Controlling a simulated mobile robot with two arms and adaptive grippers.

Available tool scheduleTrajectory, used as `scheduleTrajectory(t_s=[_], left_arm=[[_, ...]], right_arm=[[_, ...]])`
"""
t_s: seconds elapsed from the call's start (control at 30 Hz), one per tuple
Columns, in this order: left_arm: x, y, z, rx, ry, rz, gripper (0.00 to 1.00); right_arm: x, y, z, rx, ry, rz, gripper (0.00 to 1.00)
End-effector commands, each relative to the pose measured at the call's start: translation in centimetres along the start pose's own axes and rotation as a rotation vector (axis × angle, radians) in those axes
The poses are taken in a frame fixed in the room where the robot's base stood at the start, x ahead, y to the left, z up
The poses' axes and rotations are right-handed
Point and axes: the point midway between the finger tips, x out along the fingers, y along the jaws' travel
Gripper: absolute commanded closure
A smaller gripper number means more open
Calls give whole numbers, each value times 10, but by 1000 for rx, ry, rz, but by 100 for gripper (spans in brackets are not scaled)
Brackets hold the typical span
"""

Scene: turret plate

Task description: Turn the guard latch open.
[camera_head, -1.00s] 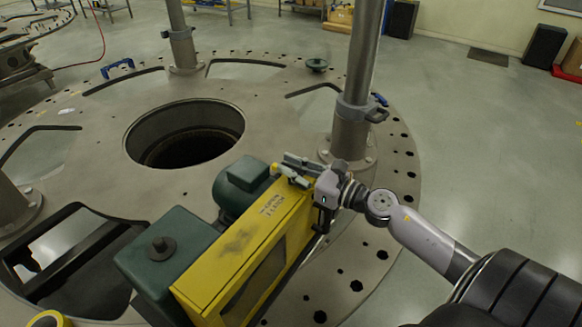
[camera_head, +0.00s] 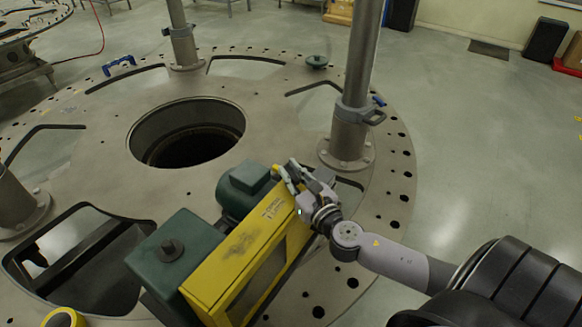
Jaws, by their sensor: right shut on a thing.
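The yellow guard (camera_head: 243,262) stands on the near part of the turret plate, beside a dark green motor housing (camera_head: 243,187). My right gripper (camera_head: 288,176) is at the guard's far upper corner, its fingers pointing up and left. It is shut on the guard latch, of which only a small yellow tip (camera_head: 276,171) shows by the fingers. The rest of the latch is hidden behind the fingers. My left gripper is out of view.
The round metal turret plate (camera_head: 104,172) has a large central hole and several cut-outs. A metal post (camera_head: 348,136) with a clamp collar rises just behind my right gripper. A green box (camera_head: 176,250) stands left of the guard. A yellow tape roll (camera_head: 62,317) lies at the bottom left.

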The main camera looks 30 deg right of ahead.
Motion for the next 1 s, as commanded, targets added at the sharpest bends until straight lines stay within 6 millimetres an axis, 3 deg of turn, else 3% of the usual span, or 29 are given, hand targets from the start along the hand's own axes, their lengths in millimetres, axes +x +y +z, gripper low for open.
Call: scheduleTrajectory(t_s=[0.6, 1.0], left_arm=[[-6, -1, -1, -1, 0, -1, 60], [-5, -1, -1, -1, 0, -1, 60]], right_arm=[[1, 2, 0, 9, -1, -587, 100], [1, 1, 1, 5, -2, -878, 100]])
